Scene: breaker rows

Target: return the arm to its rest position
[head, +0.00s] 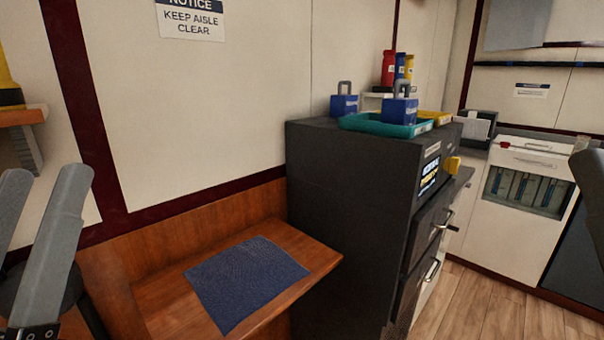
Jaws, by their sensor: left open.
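My left gripper (44,180) is at the left edge of the head view. Its two grey fingers point up and stand apart, with nothing between them. It is to the left of the wooden bench and touches nothing that I can see. At the far right edge a grey piece (590,185), which looks like part of my right gripper, is cut off by the frame. Its jaws cannot be made out.
A wooden bench (315,255) with a blue mat (245,280) is in front. A dark cabinet (345,200) beside it carries a teal tray (365,124) and blue padlocks (399,110). A white unit (515,235) stands at right. Wooden floor (495,305) is clear between.

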